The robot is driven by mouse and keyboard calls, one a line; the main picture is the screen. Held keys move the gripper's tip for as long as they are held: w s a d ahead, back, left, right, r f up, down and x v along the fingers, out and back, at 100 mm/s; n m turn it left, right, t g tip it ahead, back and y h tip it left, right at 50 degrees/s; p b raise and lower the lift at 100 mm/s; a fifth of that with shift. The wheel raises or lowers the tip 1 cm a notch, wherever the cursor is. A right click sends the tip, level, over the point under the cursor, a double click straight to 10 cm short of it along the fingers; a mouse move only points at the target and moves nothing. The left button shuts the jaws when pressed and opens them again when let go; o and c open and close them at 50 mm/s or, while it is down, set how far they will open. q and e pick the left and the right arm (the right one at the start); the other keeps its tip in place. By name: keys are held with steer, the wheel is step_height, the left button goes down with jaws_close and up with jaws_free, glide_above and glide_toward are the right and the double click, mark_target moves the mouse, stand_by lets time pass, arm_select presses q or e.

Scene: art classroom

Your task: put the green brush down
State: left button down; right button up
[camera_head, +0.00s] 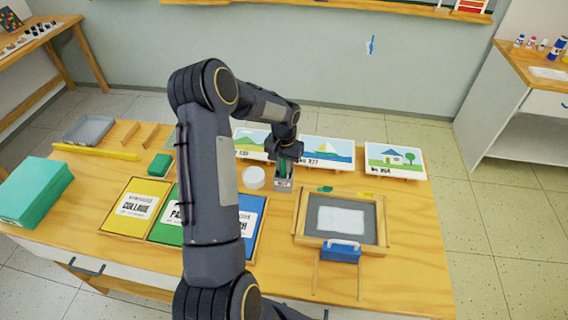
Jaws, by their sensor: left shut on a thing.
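My left gripper (286,157) is over the middle of the table, in front of the leaning pictures. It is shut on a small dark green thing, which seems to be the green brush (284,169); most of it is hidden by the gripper. The green part is right at the top of a small grey labelled holder (284,185). I cannot tell how far inside the holder it is. My right gripper is not in view.
A round white dish (253,178) stands just left of the holder. A wooden frame (300,225) with a blue-headed tool (341,254) lies to the right. Picture cards (327,151) stand behind. A teal box (35,190) is at far left. The table's right front (415,270) is clear.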

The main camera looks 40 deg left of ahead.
arm_select(q)
steer(key=shift+f+b, duration=0.2)
steer(key=shift+b, duration=0.1)
steer(key=c, duration=1.3)
jaws_free()
steer(key=shift+r, duration=0.1)
